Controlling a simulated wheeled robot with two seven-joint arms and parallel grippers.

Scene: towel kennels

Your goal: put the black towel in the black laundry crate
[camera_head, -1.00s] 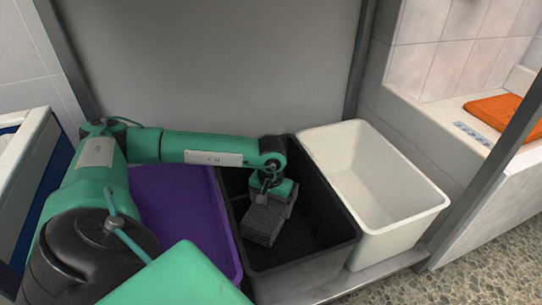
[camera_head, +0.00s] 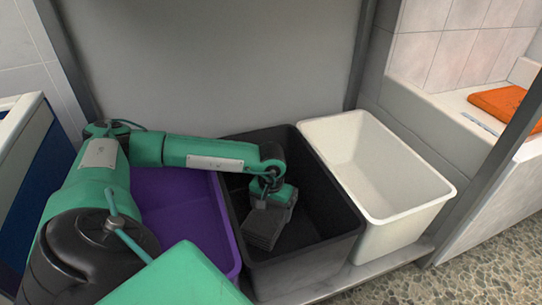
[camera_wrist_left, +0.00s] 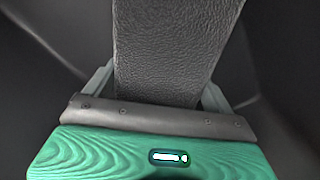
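The black towel (camera_head: 264,228), a folded dark grey stack, is down inside the black laundry crate (camera_head: 318,248). My left gripper (camera_head: 267,205) reaches into this crate from above and is shut on the towel's upper part. In the left wrist view the towel (camera_wrist_left: 170,50) fills the gap between my two fingers (camera_wrist_left: 158,90), with dark crate walls around it. Whether the towel's lower edge touches the crate floor I cannot tell. My right gripper is not in view.
A purple crate (camera_head: 228,240) stands left of the black one, partly under my left arm. A white, empty crate (camera_head: 405,213) stands to its right. An orange folded towel (camera_head: 500,103) lies on a white ledge at the far right. A grey panel rises behind the crates.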

